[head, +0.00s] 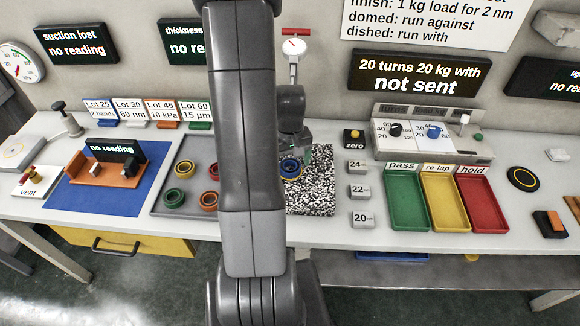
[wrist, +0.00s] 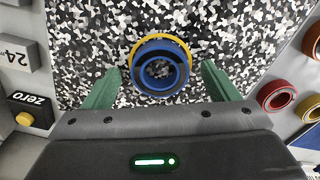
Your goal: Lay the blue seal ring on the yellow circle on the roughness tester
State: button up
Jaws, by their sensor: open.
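The blue seal ring (head: 291,168) lies flat on a black-and-white speckled plate (head: 318,196). In the wrist view the blue ring (wrist: 160,54) sits with a yellow circle (wrist: 137,43) showing round its far edge and sides. My gripper (head: 293,152) is over the plate at the ring. In the wrist view its green fingers (wrist: 162,68) are open, one on each side of the ring, with gaps between. A black disc with a yellow circle (head: 521,179) lies at the right of the bench. No label shows which piece is the roughness tester.
A grey tray (head: 160,208) with several coloured rings stands left of the plate. A dial gauge (head: 294,46) stands behind it. Small weight blocks (head: 363,191) and green, yellow and red trays (head: 407,201) stand to the right. My arm hides part of the bench.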

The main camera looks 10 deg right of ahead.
jog(key=c, duration=1.2)
jog(key=shift+o, duration=0.2)
jog(key=shift+r, duration=0.1)
